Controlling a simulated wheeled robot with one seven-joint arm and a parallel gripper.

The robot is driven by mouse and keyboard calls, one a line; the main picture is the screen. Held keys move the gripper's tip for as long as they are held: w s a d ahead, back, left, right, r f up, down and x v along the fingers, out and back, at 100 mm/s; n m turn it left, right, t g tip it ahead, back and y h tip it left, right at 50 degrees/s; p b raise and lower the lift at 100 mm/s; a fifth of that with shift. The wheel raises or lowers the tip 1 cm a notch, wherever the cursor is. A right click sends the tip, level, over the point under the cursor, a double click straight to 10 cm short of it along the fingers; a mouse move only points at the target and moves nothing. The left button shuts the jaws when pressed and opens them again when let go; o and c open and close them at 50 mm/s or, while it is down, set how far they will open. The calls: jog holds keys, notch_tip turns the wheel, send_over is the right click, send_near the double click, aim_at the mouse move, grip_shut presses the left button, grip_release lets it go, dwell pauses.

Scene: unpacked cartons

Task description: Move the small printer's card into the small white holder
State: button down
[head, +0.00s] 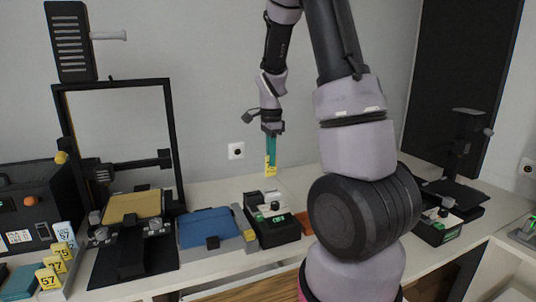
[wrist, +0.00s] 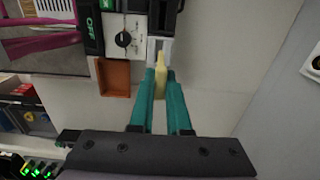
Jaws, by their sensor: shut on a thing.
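My gripper (head: 271,148) has teal fingers and is shut on a yellow card (head: 270,167), held upright in the air above the counter behind the small printer. In the wrist view the card (wrist: 160,78) shows edge-on between the fingertips (wrist: 160,92). The small black printer (head: 278,233) has a green label and a pale top with a dark knob; its knob panel (wrist: 124,42) shows in the wrist view. A pale rack (head: 72,272) holding several yellow and white cards stands at the far left. I cannot tell whether it is the small white holder.
A blue pad (head: 207,228) lies left of the printer, and a yellow pad (head: 133,207) sits in a black framed machine. An orange-brown tray (wrist: 114,77) lies beside the printer. A second black device (head: 437,230) stands at right, partly behind my arm. The counter behind the printer is clear.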

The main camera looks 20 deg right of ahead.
aim_at(271, 170)
jog(key=shift+f, duration=2.05)
jog(key=shift+s+f, duration=0.1)
jog(key=shift+f, duration=0.25)
jog(key=shift+f, duration=1.4)
jog(key=c, duration=0.8)
grip_release()
notch_tip(271, 170, up, 11)
jog(key=shift+f, duration=0.15)
